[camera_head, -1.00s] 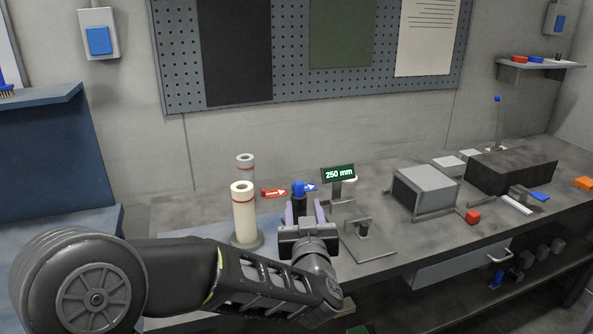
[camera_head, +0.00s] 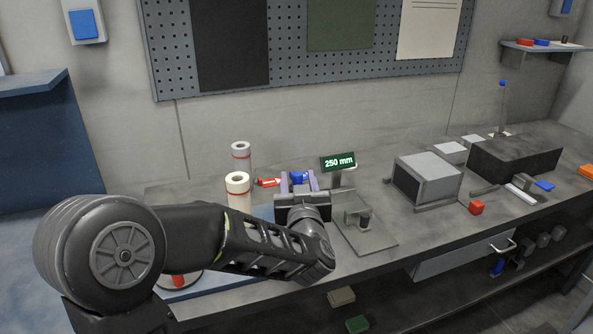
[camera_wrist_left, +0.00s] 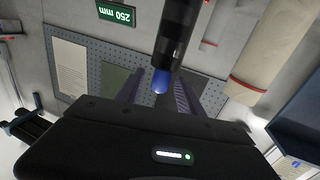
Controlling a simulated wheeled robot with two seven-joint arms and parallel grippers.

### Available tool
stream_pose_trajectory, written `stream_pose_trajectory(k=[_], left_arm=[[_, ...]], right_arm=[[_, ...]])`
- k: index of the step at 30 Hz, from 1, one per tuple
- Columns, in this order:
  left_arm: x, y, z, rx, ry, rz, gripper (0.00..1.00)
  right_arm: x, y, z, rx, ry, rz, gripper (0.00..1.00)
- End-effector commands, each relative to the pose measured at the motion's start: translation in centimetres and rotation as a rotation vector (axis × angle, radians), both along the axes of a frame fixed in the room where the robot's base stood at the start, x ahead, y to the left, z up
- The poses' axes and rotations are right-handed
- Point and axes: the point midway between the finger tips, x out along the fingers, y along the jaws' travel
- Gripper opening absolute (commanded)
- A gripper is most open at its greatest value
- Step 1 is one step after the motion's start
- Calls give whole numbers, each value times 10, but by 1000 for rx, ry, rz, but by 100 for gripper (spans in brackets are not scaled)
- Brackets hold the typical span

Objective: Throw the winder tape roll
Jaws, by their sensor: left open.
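Two pale rolls with red bands stand upright at the left of the bench: a cream roll (camera_head: 238,192) in front and a greyer roll (camera_head: 241,157) behind. They also show at the upper right of the left wrist view, the larger one (camera_wrist_left: 268,50) nearest. My left gripper (camera_head: 298,181) is open, right of the rolls, around a blue-ended part (camera_head: 298,177). In the left wrist view, a black rod with a blue tip (camera_wrist_left: 162,80) lies between my gripper's fingers (camera_wrist_left: 158,92). I cannot tell whether they touch it. My right gripper is out of view.
A grey box (camera_head: 428,180) and a black block (camera_head: 515,158) are farther right on the bench.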

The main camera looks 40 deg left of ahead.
Motion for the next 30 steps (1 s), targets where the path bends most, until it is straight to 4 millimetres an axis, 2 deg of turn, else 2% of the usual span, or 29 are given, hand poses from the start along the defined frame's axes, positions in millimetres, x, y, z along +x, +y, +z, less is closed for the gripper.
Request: stream_pose_trajectory(k=[7,18,30], left_arm=[[26,22,0,-1,1,1,44],[31,26,0,0,0,0,43],[30,26,0,0,0,0,11]], right_arm=[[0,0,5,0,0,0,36],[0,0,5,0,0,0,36],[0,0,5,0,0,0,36]])
